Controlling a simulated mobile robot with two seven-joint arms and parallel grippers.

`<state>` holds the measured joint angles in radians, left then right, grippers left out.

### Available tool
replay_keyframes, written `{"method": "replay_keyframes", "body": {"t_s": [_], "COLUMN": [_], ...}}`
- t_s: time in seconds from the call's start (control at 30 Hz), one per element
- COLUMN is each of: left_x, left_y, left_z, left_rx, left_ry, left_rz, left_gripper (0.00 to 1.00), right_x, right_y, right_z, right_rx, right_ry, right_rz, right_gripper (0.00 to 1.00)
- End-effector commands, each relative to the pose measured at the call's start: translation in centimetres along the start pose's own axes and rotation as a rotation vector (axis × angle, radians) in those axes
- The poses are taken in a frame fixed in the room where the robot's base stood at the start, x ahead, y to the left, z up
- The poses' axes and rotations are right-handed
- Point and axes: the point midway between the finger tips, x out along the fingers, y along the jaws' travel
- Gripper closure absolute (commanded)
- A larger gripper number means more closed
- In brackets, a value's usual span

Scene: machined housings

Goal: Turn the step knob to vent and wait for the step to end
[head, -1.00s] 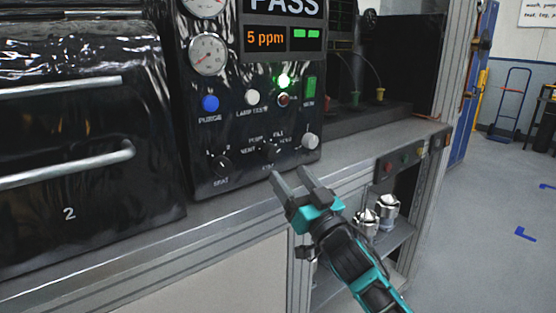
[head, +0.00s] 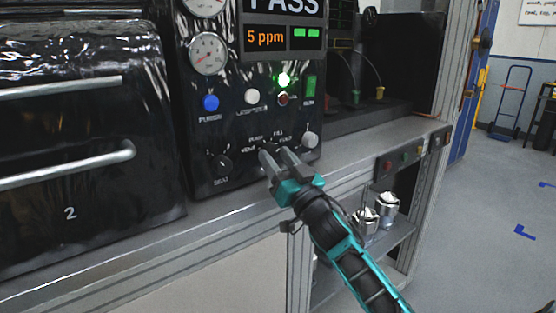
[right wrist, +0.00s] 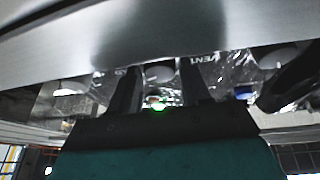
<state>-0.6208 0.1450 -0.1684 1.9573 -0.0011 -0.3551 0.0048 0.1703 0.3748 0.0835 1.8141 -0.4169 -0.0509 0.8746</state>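The black step knob (head: 271,147) sits low on the black test panel (head: 232,128), with small labels around it. My right gripper (head: 275,153) reaches up to it from the lower right. Its two fingers are apart, and in the right wrist view (right wrist: 160,82) the rounded knob end (right wrist: 160,72) shows between or just beyond them, with gaps at the sides. A "VENT" label shows beside one finger there. The fingers partly hide the knob in the head view, so its pointer setting cannot be read. The display (head: 282,35) reads PASS and 5 ppm. My left gripper is not in view.
Another black knob (head: 221,163) is left of the step knob, and a pale round knob (head: 310,139) is close on the right. A blue button (head: 210,103), a white button (head: 252,97) and a lit green lamp (head: 284,80) sit above. The bench ledge (head: 235,195) runs below.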

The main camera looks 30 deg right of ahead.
Motion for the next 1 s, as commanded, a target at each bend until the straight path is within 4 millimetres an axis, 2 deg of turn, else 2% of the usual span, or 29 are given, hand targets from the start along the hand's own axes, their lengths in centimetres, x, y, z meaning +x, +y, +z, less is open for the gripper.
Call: {"method": "replay_keyframes", "body": {"t_s": [0.03, 0.4, 0.67, 1.0], "left_x": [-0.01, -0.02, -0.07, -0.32], "left_y": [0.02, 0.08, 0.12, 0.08], "left_z": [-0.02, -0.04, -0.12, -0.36], "left_rx": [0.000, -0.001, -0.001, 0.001], "left_ry": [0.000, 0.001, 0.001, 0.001], "left_rz": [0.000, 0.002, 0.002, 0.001], "left_gripper": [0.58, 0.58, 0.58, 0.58], "right_x": [-0.01, -0.02, -0.02, 0.03], "right_y": [0.00, 0.01, 0.07, 0.32], "right_z": [0.00, 0.01, 0.02, -0.02], "right_rx": [0.000, 0.000, -0.027, -0.219], "right_ry": [0.000, 0.000, 0.001, 0.014], "right_rz": [0.000, 0.000, -0.010, -0.091], "right_gripper": [0.58, 0.92, 0.92, 0.92]}}
